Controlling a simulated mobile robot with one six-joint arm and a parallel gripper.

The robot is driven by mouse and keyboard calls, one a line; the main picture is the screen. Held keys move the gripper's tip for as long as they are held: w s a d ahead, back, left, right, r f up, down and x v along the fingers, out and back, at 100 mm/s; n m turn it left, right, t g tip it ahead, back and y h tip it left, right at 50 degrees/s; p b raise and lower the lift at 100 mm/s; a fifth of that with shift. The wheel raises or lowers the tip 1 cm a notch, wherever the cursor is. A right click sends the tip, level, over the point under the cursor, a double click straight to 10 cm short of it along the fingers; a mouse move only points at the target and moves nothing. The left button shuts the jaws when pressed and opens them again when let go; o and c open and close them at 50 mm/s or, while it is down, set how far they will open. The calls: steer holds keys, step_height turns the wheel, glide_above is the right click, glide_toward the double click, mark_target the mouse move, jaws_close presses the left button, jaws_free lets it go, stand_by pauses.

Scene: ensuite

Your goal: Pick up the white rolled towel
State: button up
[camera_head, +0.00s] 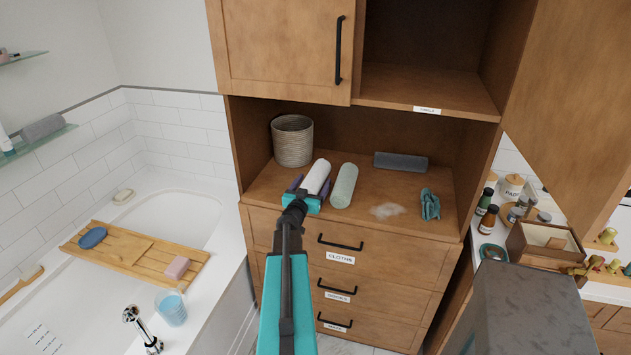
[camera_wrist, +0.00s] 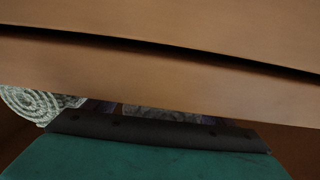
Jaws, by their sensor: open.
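The white rolled towel (camera_head: 318,174) lies lengthwise on the cabinet's open shelf in the head view. My gripper (camera_head: 312,184) is open at its near end, with one dark finger on each side of the towel. I cannot tell whether the fingers touch it. The near end of the towel is hidden behind the teal gripper body. A pale green rolled towel (camera_head: 344,186) lies close beside it on the right. In the wrist view, a pale spiral towel end (camera_wrist: 38,104) shows at the left above my teal gripper body; most else is hidden.
A woven basket (camera_head: 293,141) stands behind to the left. A dark grey roll (camera_head: 401,162), a crumpled teal cloth (camera_head: 430,204) and a pale patch (camera_head: 387,210) are on the shelf (camera_head: 375,188) to the right. An upper cabinet (camera_head: 280,45) overhangs; drawers (camera_head: 350,245) are below.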

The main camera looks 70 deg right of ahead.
steer(key=c, duration=1.2)
steer(key=shift+r, duration=0.15)
steer(key=shift+c, duration=0.2)
step_height(320, 180, up, 28)
steer(key=p, duration=0.4)
